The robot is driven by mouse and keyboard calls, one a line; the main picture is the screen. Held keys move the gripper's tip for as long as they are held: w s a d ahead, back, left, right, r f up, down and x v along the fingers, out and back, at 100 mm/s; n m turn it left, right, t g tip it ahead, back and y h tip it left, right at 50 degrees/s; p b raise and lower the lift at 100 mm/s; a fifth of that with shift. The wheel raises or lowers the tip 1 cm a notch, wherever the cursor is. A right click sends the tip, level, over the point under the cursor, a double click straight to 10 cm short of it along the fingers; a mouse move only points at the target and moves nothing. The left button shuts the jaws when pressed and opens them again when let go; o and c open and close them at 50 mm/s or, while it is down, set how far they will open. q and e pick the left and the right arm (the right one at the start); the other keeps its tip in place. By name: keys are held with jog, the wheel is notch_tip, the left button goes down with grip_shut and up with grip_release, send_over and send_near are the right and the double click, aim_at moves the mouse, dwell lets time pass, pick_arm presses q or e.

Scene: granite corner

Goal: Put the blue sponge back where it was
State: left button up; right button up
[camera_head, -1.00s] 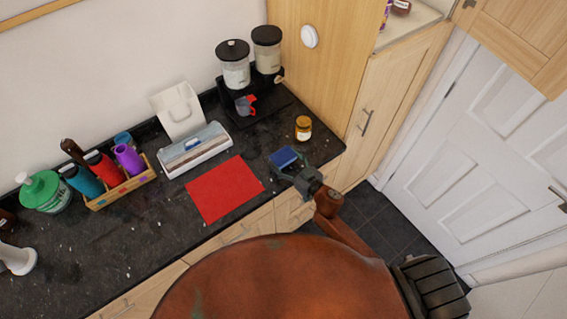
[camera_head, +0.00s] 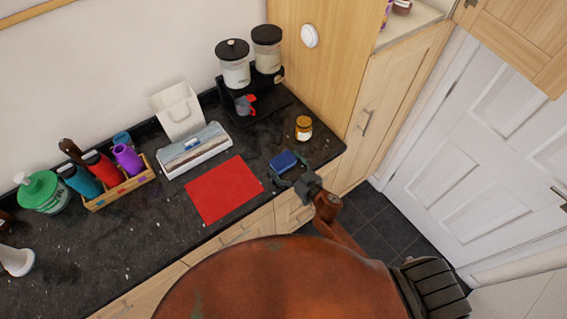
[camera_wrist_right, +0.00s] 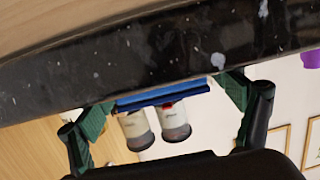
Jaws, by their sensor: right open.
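The blue sponge (camera_head: 283,160) is on the dark granite counter (camera_head: 262,143), near the front edge and right of the red mat (camera_head: 223,188). In the right wrist view the sponge (camera_wrist_right: 160,96) shows as a blue bar between my green-padded fingertips, with a gap on both sides. My right gripper (camera_head: 291,174) is open around the sponge at the counter's front edge; it also shows in the right wrist view (camera_wrist_right: 170,100). My left gripper is not in view.
A honey-coloured jar (camera_head: 303,128) stands behind and right of the sponge. A two-canister dispenser (camera_head: 250,68), a white-and-blue box (camera_head: 194,150) and a wooden caddy of bottles (camera_head: 120,189) stand further back and left. A tall wooden cabinet (camera_head: 330,70) bounds the right.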

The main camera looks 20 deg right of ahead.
jog(key=shift+r, duration=0.1)
jog(key=v, duration=1.2)
jog(key=s+d+f+m+g+h, duration=0.15)
jog(key=s+d+f, duration=0.25)
jog(key=f, duration=0.7)
jog(key=s+d+f+g+h, duration=0.2)
jog(key=s+d+f, duration=0.15)
jog(key=f, duration=0.75)
jog(key=s+d+f+m+g+h, duration=0.15)
jog(key=s+d+f, duration=0.3)
jog(key=f, duration=0.75)
jog(key=s+f+g, duration=0.3)
jog(key=s+f, duration=0.3)
jog(key=s, duration=0.4)
jog(key=s+f+g, duration=0.3)
jog(key=s+f, duration=0.4)
jog(key=s, duration=0.4)
jog(key=s+f+g+h, duration=0.1)
jog(key=s+f+g, duration=0.2)
jog(key=s+f, duration=0.3)
jog(key=s, duration=0.4)
jog(key=shift+s+f, duration=0.2)
jog(key=shift+s, duration=0.1)
